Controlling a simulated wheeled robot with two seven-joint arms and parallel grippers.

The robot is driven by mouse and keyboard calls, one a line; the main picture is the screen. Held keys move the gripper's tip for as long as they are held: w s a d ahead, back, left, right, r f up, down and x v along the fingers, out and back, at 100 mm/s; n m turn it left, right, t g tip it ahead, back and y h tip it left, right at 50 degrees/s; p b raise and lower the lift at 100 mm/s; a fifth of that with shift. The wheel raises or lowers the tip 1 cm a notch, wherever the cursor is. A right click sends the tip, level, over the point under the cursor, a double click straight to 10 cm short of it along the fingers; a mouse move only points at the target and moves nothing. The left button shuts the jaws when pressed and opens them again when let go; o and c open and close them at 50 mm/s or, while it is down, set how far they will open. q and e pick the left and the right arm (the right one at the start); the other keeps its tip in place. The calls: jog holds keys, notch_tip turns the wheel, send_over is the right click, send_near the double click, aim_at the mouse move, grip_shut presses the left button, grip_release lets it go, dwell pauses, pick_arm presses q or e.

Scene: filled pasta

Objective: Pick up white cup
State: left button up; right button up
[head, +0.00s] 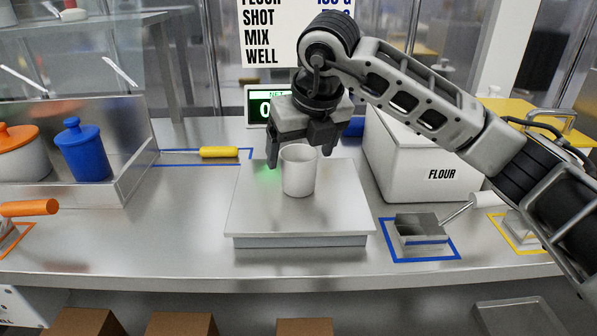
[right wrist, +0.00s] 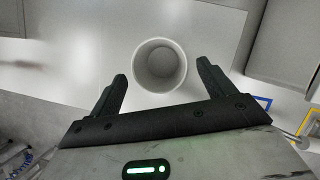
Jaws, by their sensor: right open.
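The white cup (head: 298,172) stands upright on the flat metal plate of the scale (head: 330,225). My right gripper (head: 296,158) is open and points down just above and behind the cup, near its rim. In the right wrist view the cup (right wrist: 160,66) shows from above, empty, just beyond the line between the two fingertips (right wrist: 161,70). One finger is on each side, with gaps between them and the cup. I cannot tell the exact height of the fingertips against the rim. My left gripper is not in view.
A white flour bin (head: 420,165) stands to the right, behind a metal scoop (head: 420,230) in a blue outline. A blue canister (head: 83,152) and an orange-lidded pot (head: 20,155) stand at the left. A yellow-handled tool (head: 219,152) lies behind the scale.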

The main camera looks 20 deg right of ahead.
jog(key=shift+p+x, duration=0.5)
jog(key=shift+x, duration=2.4)
jog(key=shift+r, duration=0.1)
jog(key=c, duration=1.1)
jog(key=shift+w, duration=0.1)
